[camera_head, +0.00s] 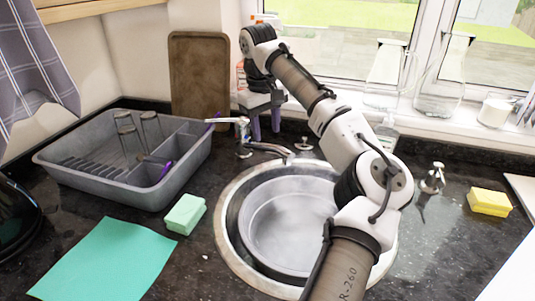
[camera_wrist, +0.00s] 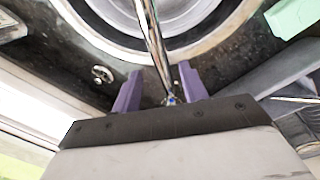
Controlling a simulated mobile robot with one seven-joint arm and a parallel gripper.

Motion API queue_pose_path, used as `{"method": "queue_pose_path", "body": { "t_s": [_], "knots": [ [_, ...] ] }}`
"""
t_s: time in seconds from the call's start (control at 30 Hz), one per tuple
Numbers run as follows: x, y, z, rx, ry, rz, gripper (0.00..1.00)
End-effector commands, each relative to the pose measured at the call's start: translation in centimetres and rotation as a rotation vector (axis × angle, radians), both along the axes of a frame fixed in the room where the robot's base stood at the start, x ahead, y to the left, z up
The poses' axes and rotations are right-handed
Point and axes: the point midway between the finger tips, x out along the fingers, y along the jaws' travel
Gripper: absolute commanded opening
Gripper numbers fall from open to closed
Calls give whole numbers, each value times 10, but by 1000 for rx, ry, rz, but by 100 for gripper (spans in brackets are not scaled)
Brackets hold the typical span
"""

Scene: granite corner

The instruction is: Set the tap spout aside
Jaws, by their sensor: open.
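The chrome tap (camera_head: 243,132) stands behind the round sink (camera_head: 227,225). Its spout (camera_head: 270,149) reaches over the back of the sink rim. In the wrist view the spout (camera_wrist: 153,38) runs from between my fingers out over the sink. My gripper (camera_head: 265,127) points down at the back of the counter, close to the tap. Its two purple fingers are open, one on each side of the spout in the wrist view (camera_wrist: 159,69), with gaps showing. I cannot tell how far down the fingers reach. A grey round basin (camera_head: 290,228) sits inside the sink.
A grey dish rack (camera_head: 85,183) with glasses stands at the left. A green sponge (camera_head: 185,214) and green cloth (camera_head: 105,260) lie in front of it. A brown board (camera_head: 198,80) leans behind. A soap pump (camera_head: 433,178) and yellow sponge (camera_head: 489,202) are at the right.

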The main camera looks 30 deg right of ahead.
Motion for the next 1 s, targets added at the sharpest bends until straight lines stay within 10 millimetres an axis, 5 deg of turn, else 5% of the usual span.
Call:
{"method": "queue_pose_path", "body": {
  "t_s": [0.43,0.83,1.0],
  "knots": [
    [0,-7,-77,-1,1,0,43],
    [1,-8,-88,0,-1,0,43],
    [1,-8,-88,0,-1,1,24]
  ]
}}
